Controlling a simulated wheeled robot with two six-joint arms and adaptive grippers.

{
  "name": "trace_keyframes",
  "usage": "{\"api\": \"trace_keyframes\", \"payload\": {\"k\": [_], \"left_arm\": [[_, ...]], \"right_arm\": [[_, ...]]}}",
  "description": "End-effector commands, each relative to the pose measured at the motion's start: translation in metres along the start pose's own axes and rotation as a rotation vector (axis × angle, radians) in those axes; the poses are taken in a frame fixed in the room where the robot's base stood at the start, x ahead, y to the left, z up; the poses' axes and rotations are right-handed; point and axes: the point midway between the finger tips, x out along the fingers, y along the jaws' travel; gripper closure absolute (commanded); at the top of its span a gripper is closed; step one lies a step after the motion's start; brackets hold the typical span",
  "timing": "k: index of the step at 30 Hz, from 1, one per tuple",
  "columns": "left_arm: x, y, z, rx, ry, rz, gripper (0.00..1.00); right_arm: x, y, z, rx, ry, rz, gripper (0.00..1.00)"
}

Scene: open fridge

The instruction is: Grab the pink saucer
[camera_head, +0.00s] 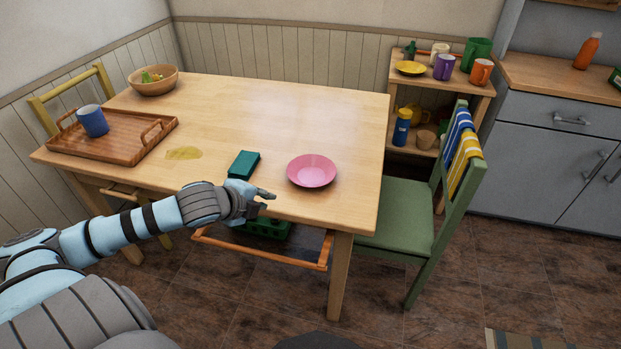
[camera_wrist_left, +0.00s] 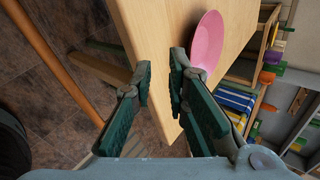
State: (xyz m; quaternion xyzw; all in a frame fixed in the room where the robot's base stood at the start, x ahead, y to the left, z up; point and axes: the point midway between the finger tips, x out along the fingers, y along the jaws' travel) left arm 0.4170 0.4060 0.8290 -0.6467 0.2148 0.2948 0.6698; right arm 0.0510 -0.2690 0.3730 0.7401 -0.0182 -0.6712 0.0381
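The pink saucer (camera_head: 312,171) lies on the wooden table (camera_head: 290,110) near its front right edge. My left gripper (camera_head: 267,199) is at the table's front edge, to the left of the saucer and nearer to me, not touching it. In the left wrist view the saucer (camera_wrist_left: 207,40) shows beyond the right finger, which covers a small part of its rim. The two fingers of my left gripper (camera_wrist_left: 160,85) are apart, with the table edge behind the gap and nothing held. My right gripper is not in view.
A dark green sponge-like block (camera_head: 243,165) lies left of the saucer, close to my gripper. A tray (camera_head: 115,136) with a blue mug (camera_head: 92,120) and a bowl (camera_head: 153,82) stand farther left. A green chair (camera_head: 400,215) is at the right. The table's middle is clear.

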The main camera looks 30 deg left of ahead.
Motion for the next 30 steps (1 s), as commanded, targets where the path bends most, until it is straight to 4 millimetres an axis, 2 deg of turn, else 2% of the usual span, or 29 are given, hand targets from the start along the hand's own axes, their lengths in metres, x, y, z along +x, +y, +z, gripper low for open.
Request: {"api": "trace_keyframes", "payload": {"k": [1, 3, 5, 8, 15, 20, 27, 30], "left_arm": [[-0.007, -0.022, 0.005, 0.099, 0.0, -0.027, 0.85], [-0.013, -0.042, 0.008, 0.199, 0.002, -0.051, 0.85], [-0.012, -0.05, 0.009, 0.238, 0.001, -0.063, 0.85], [0.003, -0.051, 0.009, 0.242, 0.003, -0.071, 0.85], [0.061, -0.054, 0.006, 0.242, 0.008, -0.065, 0.85], [0.081, -0.055, 0.005, 0.248, 0.007, -0.063, 0.85], [0.124, -0.054, 0.001, 0.247, 0.006, -0.062, 0.85], [0.128, -0.056, 0.001, 0.251, 0.005, -0.061, 0.85]], "right_arm": [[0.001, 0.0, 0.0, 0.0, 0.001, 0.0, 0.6], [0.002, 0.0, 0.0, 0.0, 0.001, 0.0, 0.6], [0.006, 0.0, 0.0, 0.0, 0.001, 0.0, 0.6], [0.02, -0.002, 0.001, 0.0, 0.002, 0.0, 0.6], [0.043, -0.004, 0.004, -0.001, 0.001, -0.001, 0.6], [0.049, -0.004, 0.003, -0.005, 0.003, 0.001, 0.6], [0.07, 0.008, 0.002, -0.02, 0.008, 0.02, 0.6], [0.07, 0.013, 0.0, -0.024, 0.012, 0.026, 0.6]]}}
